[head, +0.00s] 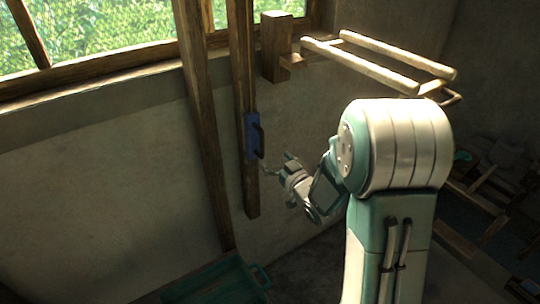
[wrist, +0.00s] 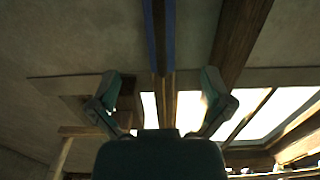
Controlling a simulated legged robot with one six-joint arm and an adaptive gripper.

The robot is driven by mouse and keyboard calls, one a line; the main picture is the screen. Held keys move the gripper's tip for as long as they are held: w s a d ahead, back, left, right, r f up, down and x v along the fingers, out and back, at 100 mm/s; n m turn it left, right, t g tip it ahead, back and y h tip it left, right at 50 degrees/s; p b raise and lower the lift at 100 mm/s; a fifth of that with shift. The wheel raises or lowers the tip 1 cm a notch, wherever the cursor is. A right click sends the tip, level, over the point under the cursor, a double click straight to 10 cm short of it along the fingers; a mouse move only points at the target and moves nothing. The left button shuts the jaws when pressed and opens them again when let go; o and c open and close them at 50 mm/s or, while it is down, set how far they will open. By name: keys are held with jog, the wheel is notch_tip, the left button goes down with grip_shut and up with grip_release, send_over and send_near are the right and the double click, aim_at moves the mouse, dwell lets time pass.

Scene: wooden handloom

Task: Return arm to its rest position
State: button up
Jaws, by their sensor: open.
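My arm (head: 400,150) extends from the right toward the wall, partly hiding its own far links. My gripper (head: 273,167) is at the lower right of a blue block with a dark handle (head: 252,137) on a hanging wooden beam (head: 241,60). In the wrist view, the two fingers of my gripper (wrist: 162,88) are spread apart with nothing held between them. A wooden post (wrist: 163,85) with blue edges (wrist: 169,40) shows beyond them. I cannot tell the exact gap between the fingers and the handle.
A second wooden post (head: 205,130) stands left of the beam. A pale wooden frame (head: 380,60) juts out above my arm. A green crate (head: 215,282) sits low in front. Windows (head: 110,25) line the upper left. Loom parts (head: 480,190) lie at the right. The wall (head: 90,190) at left is bare.

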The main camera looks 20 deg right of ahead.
dwell(0.4)
jog(key=s+d+r+m+g+h, duration=0.1)
jog(key=s+d+r+g+h, duration=0.15)
jog(key=r+h, duration=0.3)
jog(key=s+a+r+m+g, duration=0.1)
jog(key=s+g, duration=0.3)
jog(key=s, duration=0.9)
jog(key=s+a+r+m+g, duration=0.1)
jog(key=s+g, duration=0.4)
jog(key=s, duration=0.9)
jog(key=a+r, duration=0.1)
jog(key=a, duration=0.1)
jog(key=shift+s+a+r+m, duration=0.3)
jog(key=shift+a+r, duration=0.05)
